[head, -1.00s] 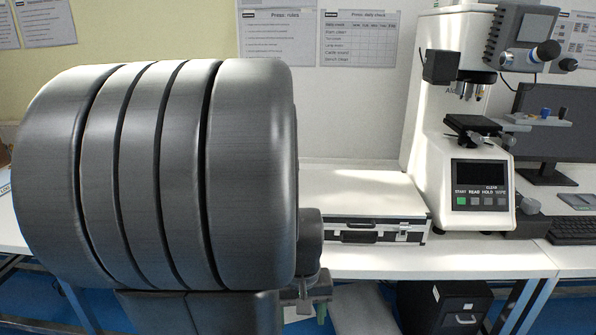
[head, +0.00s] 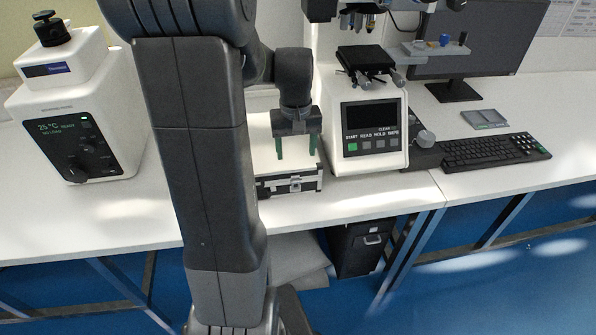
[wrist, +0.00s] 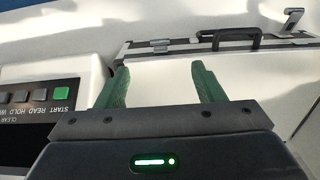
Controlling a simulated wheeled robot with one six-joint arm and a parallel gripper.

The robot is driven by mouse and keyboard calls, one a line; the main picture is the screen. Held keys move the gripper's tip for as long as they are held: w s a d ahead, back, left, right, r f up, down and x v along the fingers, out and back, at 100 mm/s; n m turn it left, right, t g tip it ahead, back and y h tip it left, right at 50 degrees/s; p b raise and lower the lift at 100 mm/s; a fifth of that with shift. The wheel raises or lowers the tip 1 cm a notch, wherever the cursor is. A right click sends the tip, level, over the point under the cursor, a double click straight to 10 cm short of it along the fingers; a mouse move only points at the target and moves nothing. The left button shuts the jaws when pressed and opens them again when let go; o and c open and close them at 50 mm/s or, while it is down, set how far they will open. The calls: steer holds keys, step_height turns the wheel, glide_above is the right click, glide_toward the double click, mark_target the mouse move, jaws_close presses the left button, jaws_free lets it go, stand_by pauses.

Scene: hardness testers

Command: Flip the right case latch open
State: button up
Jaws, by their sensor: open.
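The white case (head: 263,150) with a black, silver-edged front lies on the bench left of the tester; its lid also shows in the wrist view (wrist: 160,85). Its right latch (head: 296,184) is a small silver piece on the front edge. In the wrist view, which is upside down, that latch (wrist: 160,45) lies left of the black handle (wrist: 237,39) and looks flat. The other latch (wrist: 292,22) stands up from the edge. My gripper (head: 297,148) is open above the lid, its green fingers apart and empty, behind the right latch. My arm hides the case's left part in the head view.
The hardness tester (head: 368,125) stands close on the case's right, its button panel beside my gripper in the wrist view (wrist: 45,95). A white device (head: 85,130) stands at far left. A keyboard (head: 490,150) lies at right. The bench front strip is mostly clear.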

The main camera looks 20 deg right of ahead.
mark_target(296, 180)
step_height(296, 180, down, 10)
steer(key=shift+r, duration=0.15)
steer(key=shift+c, duration=0.2)
steer(key=c, duration=0.9)
